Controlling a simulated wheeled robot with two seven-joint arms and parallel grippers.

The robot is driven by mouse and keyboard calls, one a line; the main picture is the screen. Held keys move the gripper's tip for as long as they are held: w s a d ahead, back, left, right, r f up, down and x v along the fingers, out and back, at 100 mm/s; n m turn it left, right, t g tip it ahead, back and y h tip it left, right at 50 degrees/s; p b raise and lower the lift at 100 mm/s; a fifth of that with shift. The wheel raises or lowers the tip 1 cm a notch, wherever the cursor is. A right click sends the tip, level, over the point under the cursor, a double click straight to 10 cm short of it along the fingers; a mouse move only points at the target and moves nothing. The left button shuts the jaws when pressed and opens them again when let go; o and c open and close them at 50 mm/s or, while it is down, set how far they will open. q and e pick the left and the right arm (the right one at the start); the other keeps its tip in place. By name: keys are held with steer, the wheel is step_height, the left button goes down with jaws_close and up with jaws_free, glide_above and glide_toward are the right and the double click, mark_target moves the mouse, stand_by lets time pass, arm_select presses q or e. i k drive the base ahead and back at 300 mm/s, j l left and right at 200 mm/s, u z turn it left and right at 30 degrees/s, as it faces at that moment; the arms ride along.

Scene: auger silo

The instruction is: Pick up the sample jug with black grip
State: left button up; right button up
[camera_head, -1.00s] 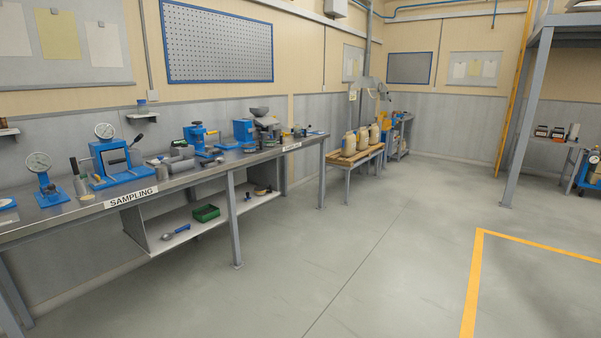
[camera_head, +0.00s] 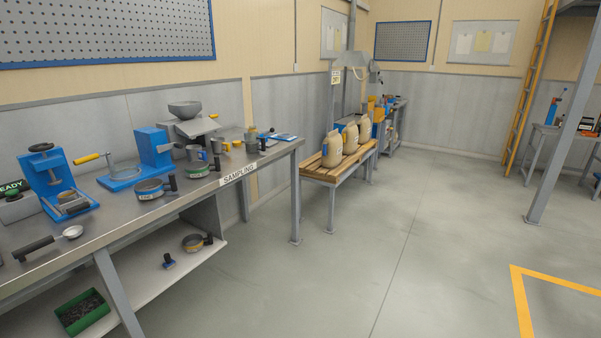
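Several low round vessels with upright black grips are in view, and I cannot tell which is the sample jug. One with a blue band (camera_head: 149,190) stands on the sampling bench (camera_head: 110,218), near its front edge. One with a green band (camera_head: 196,171) stands farther right on the bench. A yellow-banded vessel with a dark handle (camera_head: 193,243) sits on the lower shelf. Small grey metal cups (camera_head: 193,153) stand behind the green-banded one. Neither of my grippers is in view.
A blue press (camera_head: 50,185), a scoop (camera_head: 70,232) and a blue device (camera_head: 152,150) crowd the bench. A green tray (camera_head: 82,312) is on the lower shelf (camera_head: 145,275). A wooden table (camera_head: 345,170) with beige containers (camera_head: 332,150) stands beyond. The floor right of the bench is clear.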

mark_target(252, 139)
steer(key=i, duration=0.7)
steer(key=i+u, duration=0.15)
steer(key=i, duration=0.55)
steer(key=i+l, duration=0.2)
steer(key=i, duration=0.45)
steer(key=i+l+u, duration=0.1)
steer(key=i, duration=0.6)
